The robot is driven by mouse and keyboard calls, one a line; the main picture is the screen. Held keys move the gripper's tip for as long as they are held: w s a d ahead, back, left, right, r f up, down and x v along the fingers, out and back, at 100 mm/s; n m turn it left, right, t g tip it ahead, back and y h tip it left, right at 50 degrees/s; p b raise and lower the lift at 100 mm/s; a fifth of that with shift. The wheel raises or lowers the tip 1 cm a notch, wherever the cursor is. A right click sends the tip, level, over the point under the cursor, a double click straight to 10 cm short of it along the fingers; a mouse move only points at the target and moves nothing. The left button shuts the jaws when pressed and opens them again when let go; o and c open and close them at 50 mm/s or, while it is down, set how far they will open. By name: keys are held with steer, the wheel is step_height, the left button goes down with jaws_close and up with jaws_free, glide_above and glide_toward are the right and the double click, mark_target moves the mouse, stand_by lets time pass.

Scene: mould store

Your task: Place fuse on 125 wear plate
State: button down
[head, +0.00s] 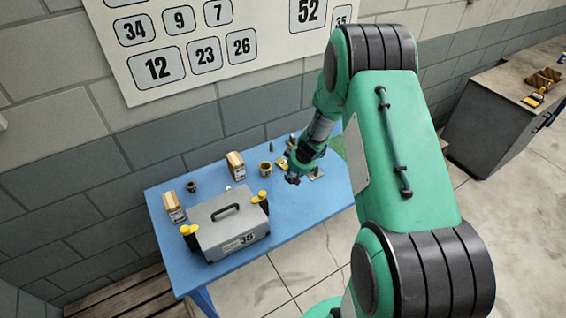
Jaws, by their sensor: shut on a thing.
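My gripper (294,180) is low over the right part of the blue table (309,203), beyond the grey case. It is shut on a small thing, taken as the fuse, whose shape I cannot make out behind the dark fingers. A yellow piece (282,162) lies just left of the gripper. A small greyish piece (317,174) shows just right of it. No 125 marking can be read, so I cannot tell which piece is the wear plate.
A grey case (225,232) marked 35 stands at the table's front left. The table's front right is clear. A grey cabinet (500,110) stands right.

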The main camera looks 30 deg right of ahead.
steer(key=shift+w+d+f, duration=0.15)
steer(key=shift+w+d, duration=0.05)
steer(key=shift+w, duration=0.25)
steer(key=p, duration=0.4)
glide_toward(282, 161)
steer(key=shift+w+f, duration=0.25)
steer(key=shift+w, duration=0.6)
steer(key=shift+f, duration=0.1)
stand_by(0.4)
steer(key=shift+f, duration=1.7)
steer(key=shift+f+b, duration=0.15)
steer(key=shift+b, duration=0.25)
steer(key=c, duration=1.5)
jaws_free()
